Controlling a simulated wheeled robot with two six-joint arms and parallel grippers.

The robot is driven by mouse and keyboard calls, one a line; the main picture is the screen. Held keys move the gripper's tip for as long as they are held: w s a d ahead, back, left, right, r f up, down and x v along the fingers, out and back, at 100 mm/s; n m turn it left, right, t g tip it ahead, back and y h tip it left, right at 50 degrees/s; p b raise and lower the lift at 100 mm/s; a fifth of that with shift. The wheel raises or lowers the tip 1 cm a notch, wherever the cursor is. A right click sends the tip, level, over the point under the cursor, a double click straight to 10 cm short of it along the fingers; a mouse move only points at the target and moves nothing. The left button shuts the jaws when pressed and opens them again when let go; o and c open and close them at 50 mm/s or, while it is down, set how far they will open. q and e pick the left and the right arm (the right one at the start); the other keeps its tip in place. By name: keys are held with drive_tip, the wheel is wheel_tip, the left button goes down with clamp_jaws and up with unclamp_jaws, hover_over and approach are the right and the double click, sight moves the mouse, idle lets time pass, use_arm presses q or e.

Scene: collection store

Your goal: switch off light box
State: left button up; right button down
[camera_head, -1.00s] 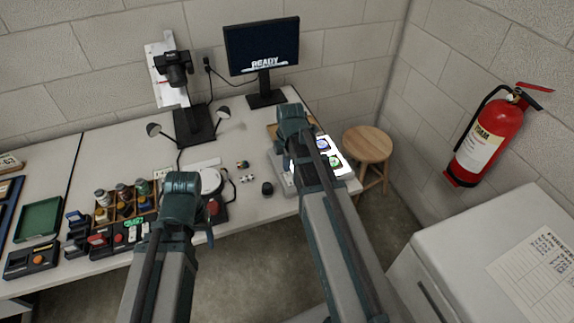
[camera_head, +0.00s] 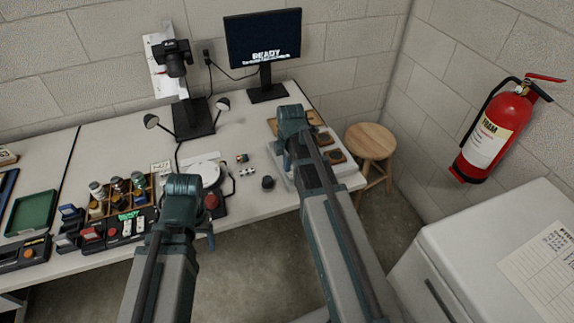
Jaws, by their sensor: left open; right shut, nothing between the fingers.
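The light box (camera_head: 348,170) stands at the right end of the table. My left arm rises in front of the table, beside a round white turntable-like device with a red knob (camera_head: 211,202).
A monitor (camera_head: 263,40) reading READY and a camera on a stand (camera_head: 174,58) are at the back. A wooden stool (camera_head: 370,142) stands right of the table. Jars in a wooden tray (camera_head: 118,190) and a green tray (camera_head: 32,212) are at left. A white cabinet (camera_head: 480,225) is at right.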

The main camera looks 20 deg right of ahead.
drive_tip(key=shift+s, duration=0.15)
use_arm(q)
drive_tip(key=shift+r, duration=0.1)
use_arm(e)
drive_tip(key=shift+s+r, duration=0.1)
drive_tip(key=shift+s, duration=0.5)
use_arm(q)
drive_tip(key=shift+r, duration=0.15)
use_arm(e)
drive_tip(key=shift+r, duration=0.15)
